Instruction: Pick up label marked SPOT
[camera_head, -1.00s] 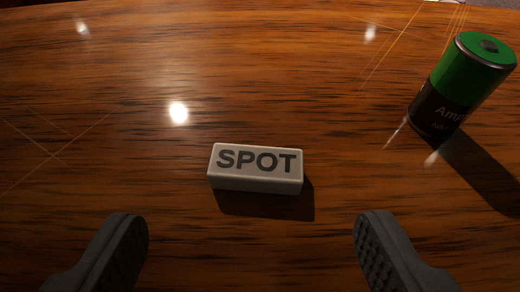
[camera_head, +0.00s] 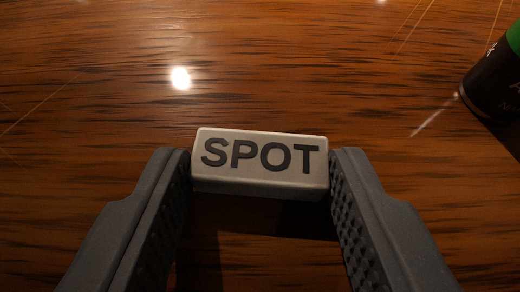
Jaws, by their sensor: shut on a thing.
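The label marked SPOT (camera_head: 260,163) is a small off-white block with dark capital letters on its upper face. It is in the middle of the head camera view. My gripper (camera_head: 261,172) is shut on the label, with one dark, textured finger against each short end. The label's shadow falls on the wood just below it. I cannot tell whether it touches the desk or is slightly above it.
A green and black battery (camera_head: 494,80) stands at the right edge, partly cut off by the frame. The glossy wooden desk (camera_head: 330,70) is clear beyond the label and to its left.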

